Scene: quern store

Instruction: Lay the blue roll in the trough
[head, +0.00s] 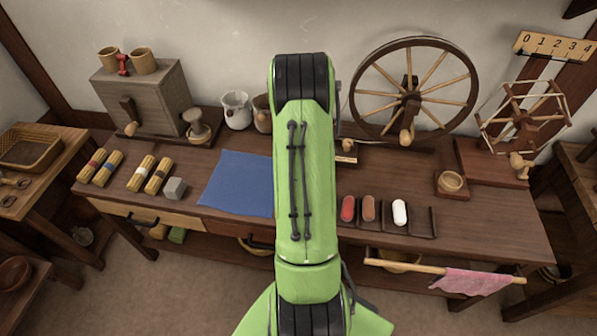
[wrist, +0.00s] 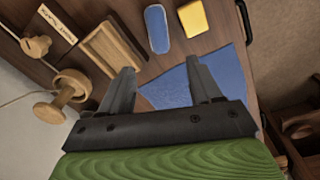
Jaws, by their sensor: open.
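The blue roll (wrist: 157,30) lies on the dark tabletop in the wrist view, a rounded long shape with a pale edge. A shallow light-wood tray, seemingly the trough (wrist: 99,63), lies left of it in that view and looks empty. The roll and the trough are apart. My gripper (wrist: 163,78) is open and empty, its two fingers spread over the table. The left fingertip is near the trough's corner and the right one over the blue cloth (wrist: 170,92). In the head view my arm hides the roll, the trough and my gripper.
A yellow block (wrist: 192,18) lies beside the roll. The cloth also shows in the head view (head: 237,183). A red roll (head: 348,209), a brown roll (head: 369,208) and a white roll (head: 399,212) lie right of my arm. A spinning wheel (head: 412,92) stands behind.

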